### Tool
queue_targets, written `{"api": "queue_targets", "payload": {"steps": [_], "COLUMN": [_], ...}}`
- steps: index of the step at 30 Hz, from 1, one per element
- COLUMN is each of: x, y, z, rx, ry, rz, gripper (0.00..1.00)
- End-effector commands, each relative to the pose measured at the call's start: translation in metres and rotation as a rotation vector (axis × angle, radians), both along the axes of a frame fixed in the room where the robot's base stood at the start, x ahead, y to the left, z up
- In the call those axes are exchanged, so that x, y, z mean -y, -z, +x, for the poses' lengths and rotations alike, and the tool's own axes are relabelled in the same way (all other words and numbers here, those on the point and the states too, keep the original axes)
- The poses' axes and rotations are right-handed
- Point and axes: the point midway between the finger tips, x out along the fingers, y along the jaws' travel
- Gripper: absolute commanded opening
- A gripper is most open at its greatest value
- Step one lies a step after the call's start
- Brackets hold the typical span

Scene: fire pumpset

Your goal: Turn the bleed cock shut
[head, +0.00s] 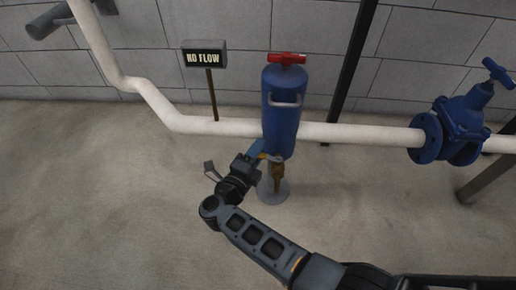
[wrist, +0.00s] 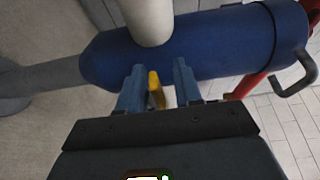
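The bleed cock (head: 277,178) is a small brass fitting under the blue cylinder (head: 281,115) in the head view. Its yellow lever (wrist: 155,90) shows in the wrist view. My gripper (head: 263,152) is at the lower left side of the cylinder, close to the cock. In the wrist view my gripper (wrist: 158,88) has its two blue fingers apart, with the yellow lever between them. The lever is nearer the left finger, and a gap shows on its right. The cock's lower body is hidden in the wrist view.
A white pipe (head: 355,134) runs behind the cylinder to a blue valve (head: 455,133) at the right. A red handle (head: 287,58) tops the cylinder. A "NO FLOW" sign (head: 204,54) stands at the left. The floor at the left is clear.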

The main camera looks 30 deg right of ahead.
Motion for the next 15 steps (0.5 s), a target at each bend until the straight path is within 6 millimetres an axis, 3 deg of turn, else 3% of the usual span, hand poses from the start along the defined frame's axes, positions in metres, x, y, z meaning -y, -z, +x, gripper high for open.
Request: {"api": "queue_targets", "payload": {"steps": [9, 15], "x": [-0.043, -0.059], "y": [-0.003, -0.002], "z": [-0.026, -0.036], "rx": [0.001, 0.002], "ry": [-0.004, -0.002], "rz": [-0.001, -0.001], "gripper": [0.34, 0.34]}}
